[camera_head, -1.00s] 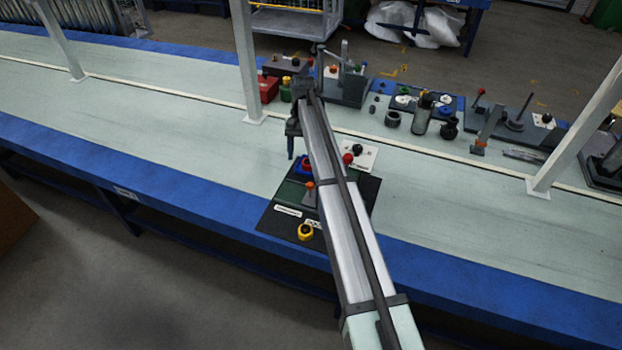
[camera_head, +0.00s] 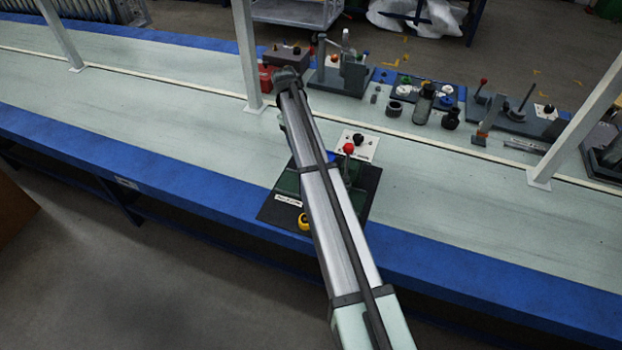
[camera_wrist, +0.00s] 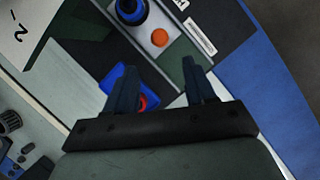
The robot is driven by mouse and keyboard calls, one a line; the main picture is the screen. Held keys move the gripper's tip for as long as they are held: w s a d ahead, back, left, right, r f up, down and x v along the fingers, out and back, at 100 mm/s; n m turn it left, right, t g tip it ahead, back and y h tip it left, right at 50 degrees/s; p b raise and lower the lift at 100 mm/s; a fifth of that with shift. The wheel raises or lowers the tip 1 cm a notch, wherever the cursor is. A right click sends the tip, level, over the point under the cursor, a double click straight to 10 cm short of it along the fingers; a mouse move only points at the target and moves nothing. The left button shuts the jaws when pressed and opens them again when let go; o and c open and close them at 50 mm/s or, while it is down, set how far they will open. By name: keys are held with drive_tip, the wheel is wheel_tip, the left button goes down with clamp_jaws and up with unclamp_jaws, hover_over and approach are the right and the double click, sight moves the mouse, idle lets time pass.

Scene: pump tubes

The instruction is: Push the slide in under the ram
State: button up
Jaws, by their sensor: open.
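The black-based fixture (camera_head: 278,217) lies near the table's front edge, with a red ball lever (camera_head: 348,148) and a white panel with a black knob (camera_head: 359,140). My arm covers its middle in the head view. In the wrist view my gripper (camera_wrist: 156,66) is open over the fixture. A blue part with a red centre (camera_wrist: 116,76) shows beside and partly behind the left finger. A pale metal plate (camera_wrist: 75,75), an orange knob (camera_wrist: 160,38) and a blue-and-black round part (camera_wrist: 130,10) lie ahead. I cannot tell which parts are the slide and ram; contact is unclear.
A yellow ring (camera_head: 304,222) sits at the fixture's front. A lever press (camera_head: 352,72), a red box (camera_head: 265,78) and a dark tray of small parts (camera_head: 425,92) stand along the back. White posts (camera_head: 247,60) rise from the table. The table left of the fixture is clear.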

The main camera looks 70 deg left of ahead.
drive_tip(key=x, duration=1.3)
drive_tip(key=shift+d+f, duration=0.15)
drive_tip(key=shift+f, duration=0.15)
drive_tip(key=shift+c, duration=0.4)
clamp_jaws()
